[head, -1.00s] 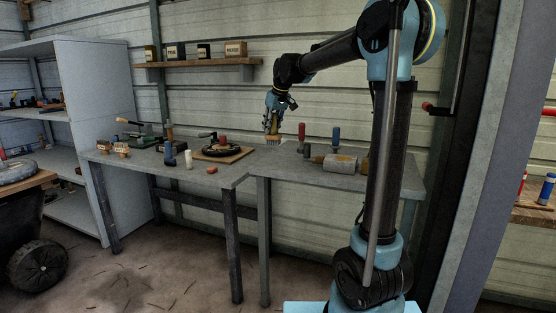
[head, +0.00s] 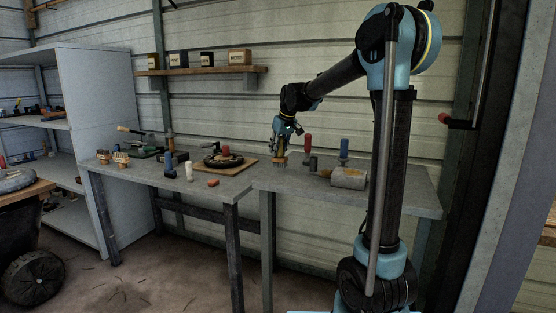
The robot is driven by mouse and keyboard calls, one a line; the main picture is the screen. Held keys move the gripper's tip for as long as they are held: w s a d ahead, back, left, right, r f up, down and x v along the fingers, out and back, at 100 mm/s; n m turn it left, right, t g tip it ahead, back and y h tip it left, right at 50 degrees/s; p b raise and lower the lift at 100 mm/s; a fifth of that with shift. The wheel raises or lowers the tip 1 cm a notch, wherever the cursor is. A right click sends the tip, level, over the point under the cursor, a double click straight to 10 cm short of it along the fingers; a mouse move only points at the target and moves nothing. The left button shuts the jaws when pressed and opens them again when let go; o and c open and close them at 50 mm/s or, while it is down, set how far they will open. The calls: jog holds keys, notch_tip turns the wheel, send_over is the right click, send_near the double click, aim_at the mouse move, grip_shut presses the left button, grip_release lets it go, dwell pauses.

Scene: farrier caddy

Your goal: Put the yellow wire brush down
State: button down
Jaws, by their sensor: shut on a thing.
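My gripper (head: 283,143) points down over the grey bench, near its back edge. It is shut on the yellow wire brush (head: 281,159), whose bristles face down. The brush is at or just above the bench top (head: 265,178); I cannot tell whether the bristles touch it. The fingers hide the upper part of the brush.
Right of the brush stand a red-handled tool (head: 308,145), a blue-handled tool (head: 344,149) and a grey cylinder (head: 348,178). To the left is a wooden board (head: 232,168) with a dark round thing on it. Bare bench lies in front of the brush.

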aim_at(278, 156)
jog(key=shift+s+f, duration=0.1)
jog(key=shift+f, duration=1.7)
jog(key=c, duration=1.3)
grip_release()
jog(key=v, duration=1.2)
jog(key=s+d+f+m+h, duration=0.1)
jog(key=s+d+f, duration=0.35)
jog(key=s, duration=0.25)
jog(key=s+d+f+m, duration=0.1)
jog(key=s+d+f, duration=0.2)
jog(key=s+d, duration=0.3)
jog(key=s+d+f+m+h, duration=0.1)
jog(key=s+d+f+m, duration=0.2)
jog(key=s, duration=0.4)
jog(key=s+d+f, duration=0.3)
jog(key=s+f, duration=0.2)
jog(key=s, duration=0.1)
jog(key=s+d+f+m+g, duration=0.1)
jog(key=s+d+f, duration=0.2)
jog(key=s+f, duration=0.3)
jog(key=s+d+f+m, duration=0.1)
jog(key=s+d+f, duration=0.2)
jog(key=s+f, duration=0.3)
jog(key=shift+s+f+g+h, duration=0.1)
jog(key=shift+s+g+h, duration=0.05)
jog(key=shift+g+h, duration=0.2)
